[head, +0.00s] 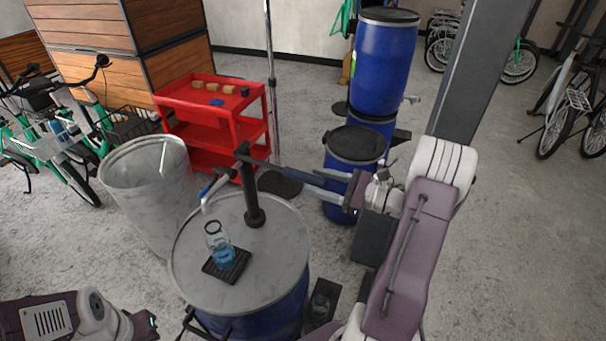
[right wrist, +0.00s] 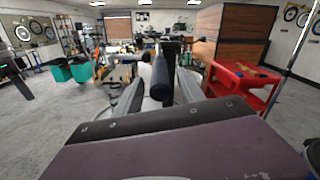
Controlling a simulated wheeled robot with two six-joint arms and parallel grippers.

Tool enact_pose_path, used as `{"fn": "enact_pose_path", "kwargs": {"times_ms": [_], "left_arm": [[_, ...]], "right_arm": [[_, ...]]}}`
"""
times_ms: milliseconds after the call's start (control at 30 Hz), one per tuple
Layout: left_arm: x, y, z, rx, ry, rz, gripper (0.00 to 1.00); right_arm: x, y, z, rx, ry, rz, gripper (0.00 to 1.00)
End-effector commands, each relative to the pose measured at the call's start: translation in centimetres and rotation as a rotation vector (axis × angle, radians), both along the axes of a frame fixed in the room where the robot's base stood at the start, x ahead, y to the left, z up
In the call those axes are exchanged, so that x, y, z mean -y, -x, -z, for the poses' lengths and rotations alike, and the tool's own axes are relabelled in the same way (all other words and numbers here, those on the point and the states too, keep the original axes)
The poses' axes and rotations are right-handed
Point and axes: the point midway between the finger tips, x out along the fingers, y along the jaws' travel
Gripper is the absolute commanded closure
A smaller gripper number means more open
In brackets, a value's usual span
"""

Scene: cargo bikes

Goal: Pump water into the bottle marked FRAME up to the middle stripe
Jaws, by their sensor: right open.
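A clear bottle (head: 219,243) stands upright on a black drip tray (head: 236,268) on the grey-lidded blue drum (head: 284,262). Blue water fills its lower part. Its marking and stripes are too small to read. The black hand pump (head: 252,190) stands behind it, its spout (head: 209,192) reaching over the bottle. The pump's lever points right, and its dark grip (right wrist: 161,78) shows in the right wrist view. My right gripper (head: 318,184) is open, with a finger on each side of the grip. My left wrist shows at bottom left; its fingers cannot be made out.
A grey bin (head: 150,190) stands left of the drum. A red cart (head: 212,98) with small blocks is behind. Blue barrels (head: 383,62) stand behind my right arm, near a grey pillar (head: 480,70). Green bikes (head: 60,140) are at left.

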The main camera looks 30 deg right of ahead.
Motion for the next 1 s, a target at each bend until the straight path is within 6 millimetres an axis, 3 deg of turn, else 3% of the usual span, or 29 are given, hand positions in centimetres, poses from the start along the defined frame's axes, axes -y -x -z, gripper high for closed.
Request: {"fn": "enact_pose_path", "kwargs": {"times_ms": [200, 533, 700, 1000], "left_arm": [[0.0, 0.0, -1.1, 0.000, 0.000, 0.000, 1.00], [0.0, 0.0, -1.1, 0.000, 0.000, 0.000, 1.00], [0.0, 0.0, -1.1, 0.000, 0.000, 0.000, 1.00], [0.0, 0.0, -1.1, 0.000, 0.000, 0.000, 1.00]], "right_arm": [[-2.2, -2.7, -0.1, -0.001, 0.000, -0.002, 0.53], [-2.6, -3.2, 0.0, 0.000, 0.001, 0.001, 0.53], [-2.6, -3.1, 0.0, -0.001, 0.000, 0.001, 1.00], [-2.6, -3.1, 0.0, 0.000, 0.000, 0.000, 1.00]]}}
